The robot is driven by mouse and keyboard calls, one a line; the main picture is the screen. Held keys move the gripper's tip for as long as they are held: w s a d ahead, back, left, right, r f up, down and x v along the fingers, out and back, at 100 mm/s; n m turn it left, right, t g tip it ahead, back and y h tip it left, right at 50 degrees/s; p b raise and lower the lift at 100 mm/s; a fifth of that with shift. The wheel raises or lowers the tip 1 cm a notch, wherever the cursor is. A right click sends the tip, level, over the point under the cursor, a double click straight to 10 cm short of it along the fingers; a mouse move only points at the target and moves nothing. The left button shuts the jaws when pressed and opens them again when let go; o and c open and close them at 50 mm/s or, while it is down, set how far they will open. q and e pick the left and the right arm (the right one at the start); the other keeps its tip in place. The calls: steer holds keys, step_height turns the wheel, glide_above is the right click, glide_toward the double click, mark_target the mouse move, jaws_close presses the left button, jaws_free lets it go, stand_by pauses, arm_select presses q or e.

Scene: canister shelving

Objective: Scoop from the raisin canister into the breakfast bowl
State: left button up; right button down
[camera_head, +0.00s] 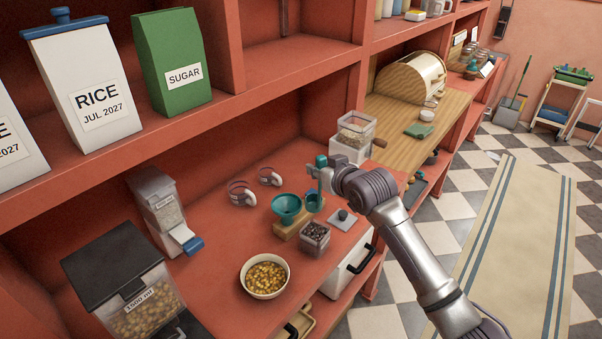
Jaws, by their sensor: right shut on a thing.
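The raisin canister (315,236) is a small clear box with dark raisins in it, open at the top, on the red counter. The breakfast bowl (265,291) is white, holds yellow-brown cereal and stands in front and to the left of the canister. My right gripper (319,176) comes in from the right and is shut on a blue-teal scoop (313,203), whose cup hangs just above and behind the canister. The scoop's contents cannot be made out. My left gripper is not in view.
A grey lid (343,219) lies right of the canister. A teal funnel (286,207) on a wooden block stands close behind it. Dispensers (158,208) line the left, and a white grinder-like box (352,142) stands behind my arm.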

mark_target(320, 190)
steer(key=shift+w+d+r, duration=0.15)
steer(key=shift+w+d, duration=0.1)
steer(key=shift+a, duration=0.1)
steer(key=shift+f, duration=0.2)
steer(key=shift+f+b, duration=1.95)
steer(key=shift+f, duration=1.55)
steer(key=shift+f+b, duration=2.4)
steer(key=shift+f, duration=1.75)
